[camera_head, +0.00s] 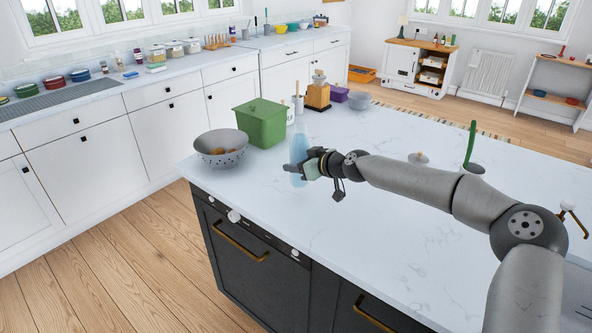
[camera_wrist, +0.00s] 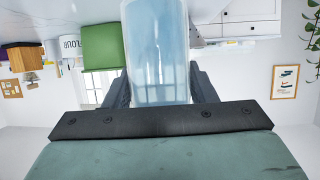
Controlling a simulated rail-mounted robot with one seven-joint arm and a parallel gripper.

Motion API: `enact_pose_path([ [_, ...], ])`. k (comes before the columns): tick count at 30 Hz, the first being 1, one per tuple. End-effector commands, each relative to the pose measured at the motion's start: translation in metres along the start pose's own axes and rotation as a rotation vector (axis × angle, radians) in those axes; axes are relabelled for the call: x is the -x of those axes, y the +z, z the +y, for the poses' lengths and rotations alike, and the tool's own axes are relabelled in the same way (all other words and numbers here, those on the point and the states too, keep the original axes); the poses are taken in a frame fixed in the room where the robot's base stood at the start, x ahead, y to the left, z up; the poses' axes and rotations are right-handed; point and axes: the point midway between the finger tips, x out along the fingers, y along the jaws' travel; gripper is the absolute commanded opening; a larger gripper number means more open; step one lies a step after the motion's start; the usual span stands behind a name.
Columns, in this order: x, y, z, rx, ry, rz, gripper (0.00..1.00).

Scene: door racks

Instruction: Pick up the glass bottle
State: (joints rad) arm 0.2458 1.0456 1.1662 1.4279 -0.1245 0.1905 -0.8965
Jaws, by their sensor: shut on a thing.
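The glass bottle (camera_head: 299,152) is tall, pale blue and see-through. It stands upright at the near left part of the white island counter, in front of the green bin. My gripper (camera_head: 297,169) reaches it from the right and is shut around its lower part. In the wrist view, which is upside down, the bottle (camera_wrist: 157,50) sits between my two dark fingers (camera_wrist: 158,85), one on each side. Part of the bottle is hidden by my gripper in the head view. I cannot tell whether its base touches the counter.
A grey colander (camera_head: 221,150) stands left of the bottle, and a green bin (camera_head: 262,122) stands close behind it. A wooden-cased container (camera_head: 317,95), a purple box (camera_head: 339,94) and a grey bowl (camera_head: 359,100) are farther back. The counter (camera_head: 375,245) in front is clear.

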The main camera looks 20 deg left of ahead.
Motion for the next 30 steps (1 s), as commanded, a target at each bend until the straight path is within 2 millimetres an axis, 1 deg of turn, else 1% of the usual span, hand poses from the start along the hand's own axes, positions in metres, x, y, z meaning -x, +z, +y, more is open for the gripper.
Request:
enact_pose_path([
  [1,0.006,-0.003,0.000,0.002,0.002,0.001,0.12],
  [10,0.035,-0.019,-0.006,0.002,0.003,0.002,0.12],
  [21,0.075,-0.020,-0.015,0.001,0.002,0.001,0.12],
  [30,0.101,-0.021,-0.022,0.000,0.002,0.002,0.12],
])
